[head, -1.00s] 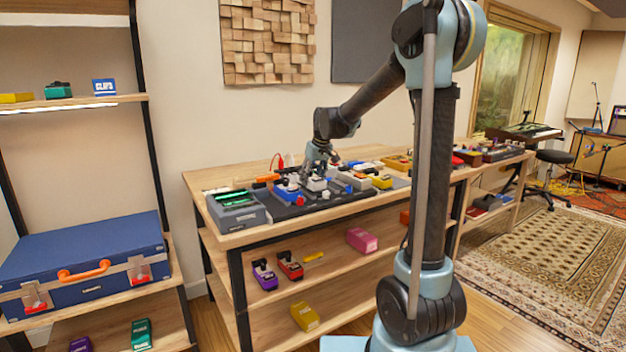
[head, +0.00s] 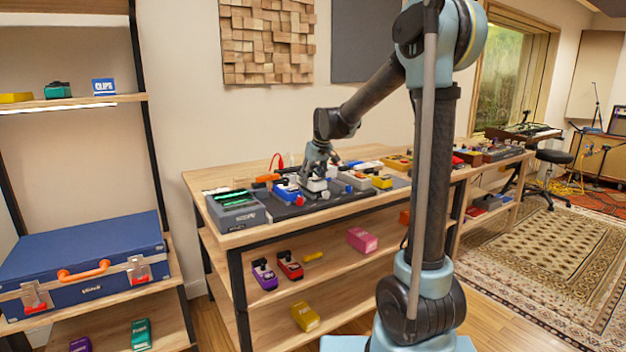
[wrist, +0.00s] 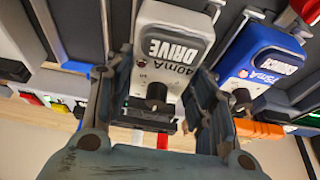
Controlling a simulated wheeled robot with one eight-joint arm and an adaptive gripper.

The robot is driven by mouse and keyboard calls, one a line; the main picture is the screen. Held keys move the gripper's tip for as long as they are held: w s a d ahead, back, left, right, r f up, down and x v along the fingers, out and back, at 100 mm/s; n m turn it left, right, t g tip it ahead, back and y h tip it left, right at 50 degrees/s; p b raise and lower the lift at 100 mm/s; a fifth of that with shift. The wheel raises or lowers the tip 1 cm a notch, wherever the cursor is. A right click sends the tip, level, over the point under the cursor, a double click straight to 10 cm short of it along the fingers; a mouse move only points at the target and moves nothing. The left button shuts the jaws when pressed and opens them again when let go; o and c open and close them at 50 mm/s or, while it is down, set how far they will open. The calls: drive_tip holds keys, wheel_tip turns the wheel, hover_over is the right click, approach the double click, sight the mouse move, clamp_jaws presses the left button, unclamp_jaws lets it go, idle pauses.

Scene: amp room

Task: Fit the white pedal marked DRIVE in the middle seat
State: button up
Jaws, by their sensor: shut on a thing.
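The white pedal marked DRIVE (wrist: 172,48) is between the two fingers of my gripper (wrist: 163,82) in the wrist view, with its lettering upside down there. My gripper is shut on its sides. In the head view, my gripper (head: 316,178) is low over the dark pedal board (head: 310,206), with the white pedal (head: 317,186) under it. A blue pedal (wrist: 258,58) is just right of the white one in the wrist view. The middle seat is hidden under the pedal and gripper, so I cannot tell whether the pedal is fully down.
A grey unit with a green display (head: 237,205) stands at the bench's left end. The blue pedal (head: 287,191) is close on the left in the head view. Grey and yellow pedals (head: 382,181) are to the right. An orange thing (wrist: 258,129) is near my right finger.

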drive_tip(key=shift+f, duration=0.85)
idle(1.2)
drive_tip(key=o, duration=1.5)
drive_tip(key=shift+o, duration=0.5)
drive_tip(key=shift+r, duration=0.15)
drive_tip(key=shift+s+r, duration=0.1)
drive_tip(key=shift+r, duration=3.25)
